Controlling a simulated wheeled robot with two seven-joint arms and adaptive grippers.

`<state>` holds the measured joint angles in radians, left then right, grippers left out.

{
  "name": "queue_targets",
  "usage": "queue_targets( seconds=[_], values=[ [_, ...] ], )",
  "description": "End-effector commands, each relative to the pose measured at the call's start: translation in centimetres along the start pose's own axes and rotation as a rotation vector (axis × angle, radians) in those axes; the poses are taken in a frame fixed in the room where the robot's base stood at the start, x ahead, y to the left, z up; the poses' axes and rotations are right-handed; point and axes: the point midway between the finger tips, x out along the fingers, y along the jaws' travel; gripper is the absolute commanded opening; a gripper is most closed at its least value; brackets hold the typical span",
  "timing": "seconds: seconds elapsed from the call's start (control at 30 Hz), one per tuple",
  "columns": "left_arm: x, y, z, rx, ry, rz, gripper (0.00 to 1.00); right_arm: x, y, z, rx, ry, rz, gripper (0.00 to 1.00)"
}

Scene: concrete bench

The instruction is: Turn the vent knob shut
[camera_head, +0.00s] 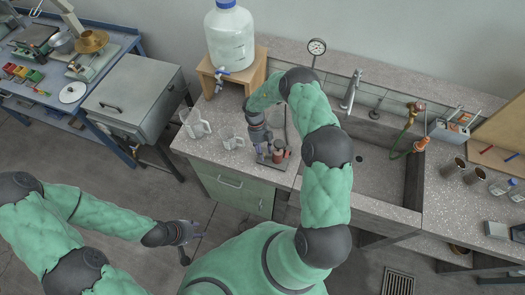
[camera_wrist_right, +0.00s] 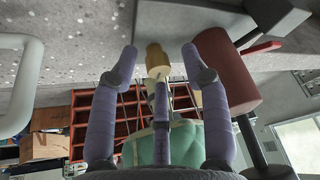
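My right gripper (camera_head: 263,150) is over the counter, fingers down, at a small device with a dark red cylinder (camera_head: 281,153). In the right wrist view, my right gripper (camera_wrist_right: 158,60) has its purple fingers spread. A short tan-yellow knob-like piece (camera_wrist_right: 157,58) lies between the fingertips, with gaps visible on both sides. I cannot tell for sure that it is the vent knob. The dark red cylinder (camera_wrist_right: 226,72) stands just right of the right finger. My left gripper (camera_head: 185,233) hangs empty over the floor at the lower left, its fingers apart.
Two clear measuring jugs (camera_head: 232,137) stand left of the device. A water jug (camera_head: 229,38) sits on a wooden stand behind. A pressure gauge (camera_head: 317,47) rises at the back. The sink (camera_head: 372,165) with its faucet (camera_head: 351,90) lies to the right.

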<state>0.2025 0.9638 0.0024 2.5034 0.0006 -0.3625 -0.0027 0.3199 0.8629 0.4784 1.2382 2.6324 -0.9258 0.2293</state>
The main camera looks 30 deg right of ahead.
Motion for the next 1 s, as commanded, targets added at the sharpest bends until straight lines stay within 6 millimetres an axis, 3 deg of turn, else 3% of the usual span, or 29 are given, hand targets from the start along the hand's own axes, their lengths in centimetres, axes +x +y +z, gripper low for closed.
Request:
queue_targets(
  seconds=[0.27,0.7,1.0],
  values=[
    [0.0,0.0,0.0,0.000,0.000,0.000,0.40,-1.4,0.1,0.0,-0.001,0.000,0.000,0.47],
    [0.0,0.0,0.0,0.000,0.000,0.000,0.40,-9.6,-0.1,0.1,0.000,-0.002,0.000,0.47],
    [0.0,0.0,0.0,0.000,0.000,0.000,0.40,-11.9,-0.1,0.0,0.000,0.000,0.000,0.47]
  ],
)
